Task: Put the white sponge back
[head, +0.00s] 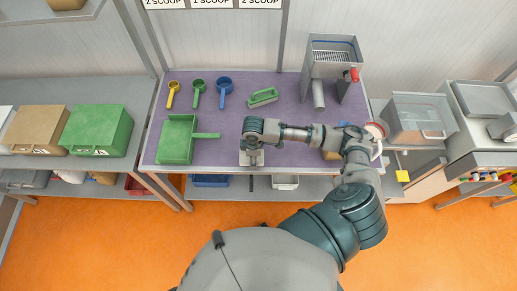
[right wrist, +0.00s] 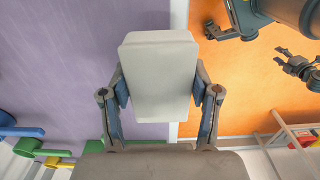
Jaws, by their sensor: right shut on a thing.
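The white sponge (right wrist: 158,75) is a pale, thick rectangular block. In the right wrist view it sits between the two finger pads of my right gripper (right wrist: 160,88), which is shut on its sides. In the head view the sponge (head: 250,159) shows below the right gripper (head: 252,150), by the front edge of the purple table; its height above the surface is hard to judge. A small dark claw, apparently my left gripper (right wrist: 288,60), shows at the right of the wrist view, too small to read its jaws. It is not in the head view.
The purple table (head: 225,125) holds a green dustpan (head: 177,139), yellow, green and blue scoops (head: 198,92), a green brush (head: 263,97) and a metal hopper (head: 333,62). An orange-brown object (head: 331,155) is partly hidden by my arm. The middle is clear.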

